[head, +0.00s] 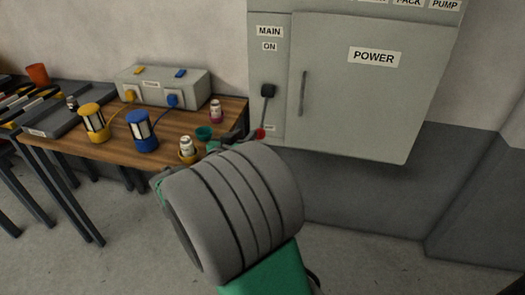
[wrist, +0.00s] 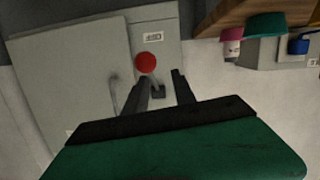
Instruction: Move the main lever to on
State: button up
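The main lever is on the left strip of the grey power cabinet (head: 375,90). Its black pivot (head: 268,91) sits below the MAIN and ON labels (head: 269,38). Its stem slants down to a red knob (head: 261,133), beside a small lower label. The wrist view is upside down; there the red knob (wrist: 146,63) shows beyond the left finger's tip, with the dark pivot (wrist: 158,92) behind the fingers. My gripper (wrist: 160,75) is open and empty, its fingers apart near the knob. Whether a finger touches the knob I cannot tell. In the head view my wrist hides most of the gripper.
A wooden table (head: 110,147) stands left of the cabinet, close to my gripper. It holds a yellow lantern (head: 94,121), a blue lantern (head: 141,131), a grey socket box (head: 163,88), bottles and a green cup (head: 204,133). The cabinet door has a vertical handle (head: 302,94).

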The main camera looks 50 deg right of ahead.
aim_at(262, 118)
jog(key=d, duration=0.3)
jog(key=d+h, duration=0.1)
jog(key=d, duration=0.2)
jog(key=w+d+h, duration=0.1)
jog(key=d, duration=0.3)
jog(key=shift+r, duration=0.1)
jog(key=shift+c, duration=0.4)
grip_shut()
dwell(0.7)
